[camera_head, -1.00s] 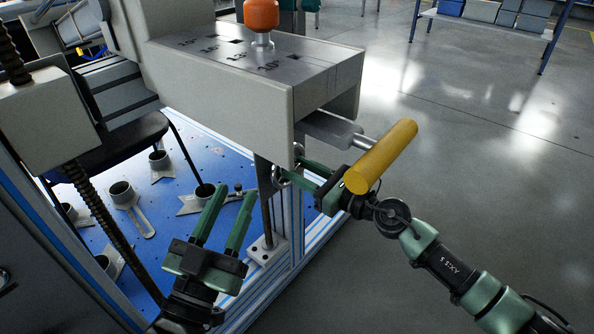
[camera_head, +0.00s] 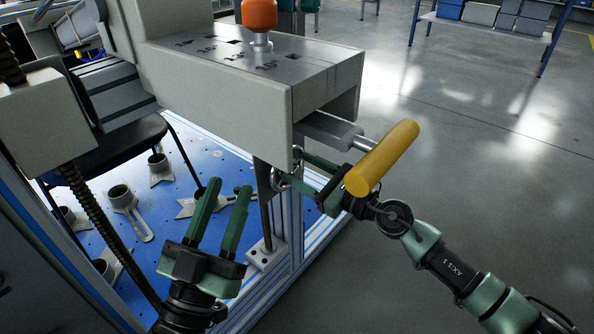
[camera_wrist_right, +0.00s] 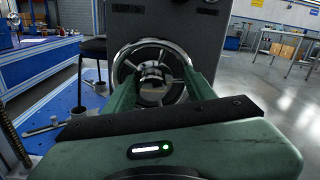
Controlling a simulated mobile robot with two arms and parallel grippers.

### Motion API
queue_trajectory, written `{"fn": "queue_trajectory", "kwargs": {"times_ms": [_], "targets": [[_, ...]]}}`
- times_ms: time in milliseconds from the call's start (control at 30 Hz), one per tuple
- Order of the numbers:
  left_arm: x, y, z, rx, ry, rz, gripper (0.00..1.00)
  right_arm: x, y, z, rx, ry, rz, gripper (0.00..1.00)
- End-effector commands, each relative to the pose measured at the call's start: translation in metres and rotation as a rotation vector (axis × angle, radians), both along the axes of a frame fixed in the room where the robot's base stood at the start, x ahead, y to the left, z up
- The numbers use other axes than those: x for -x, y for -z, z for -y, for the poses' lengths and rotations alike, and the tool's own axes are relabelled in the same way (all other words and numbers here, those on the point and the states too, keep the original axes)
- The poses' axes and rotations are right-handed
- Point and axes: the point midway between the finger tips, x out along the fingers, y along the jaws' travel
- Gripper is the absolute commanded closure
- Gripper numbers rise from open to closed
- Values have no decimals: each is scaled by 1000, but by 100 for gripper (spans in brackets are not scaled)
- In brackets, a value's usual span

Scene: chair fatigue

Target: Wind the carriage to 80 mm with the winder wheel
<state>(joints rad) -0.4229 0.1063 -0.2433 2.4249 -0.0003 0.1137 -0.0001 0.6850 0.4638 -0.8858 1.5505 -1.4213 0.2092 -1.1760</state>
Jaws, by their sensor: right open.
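The winder wheel (camera_wrist_right: 151,96) is a chrome spoked wheel on a dark upright face in the right wrist view. In the head view only a sliver of its rim (camera_head: 279,180) shows below the beige housing. My right gripper (camera_head: 296,168) is open, with its green fingers pointing at the wheel. In the right wrist view its fingers lie either side of the wheel's hub (camera_wrist_right: 153,75); I cannot tell if they touch it. My left gripper (camera_head: 230,186) is open and empty above the blue plate. I cannot make out the carriage or a millimetre reading.
A yellow cylindrical handle (camera_head: 382,158) sticks out close above my right gripper. The beige housing (camera_head: 220,85) carries an orange knob (camera_head: 259,14). A black chair seat (camera_head: 110,145) and grey fixtures (camera_head: 121,196) stand at left.

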Motion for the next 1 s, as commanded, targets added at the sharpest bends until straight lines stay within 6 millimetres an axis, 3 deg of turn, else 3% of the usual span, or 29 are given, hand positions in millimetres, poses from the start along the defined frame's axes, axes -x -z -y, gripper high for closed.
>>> {"fn": "queue_trajectory", "kwargs": {"times_ms": [33, 333, 633, 800, 1000], "targets": [[0, 0, 0, 0, 0, 0, 64, 6, -8, -15, -16, -23, 7, 35], [0, 0, 0, 0, 0, -1, 64, 8, -8, -15, -16, -26, 6, 35], [-2, 5, 0, -6, -2, -21, 64, 27, -4, 12, -15, -27, 0, 35], [3, -3, -1, 6, 0, 22, 64, 36, -3, 28, -13, -21, 0, 35], [5, -7, -1, 13, 2, 42, 64, 38, -3, 33, -12, -20, -1, 35]]}}
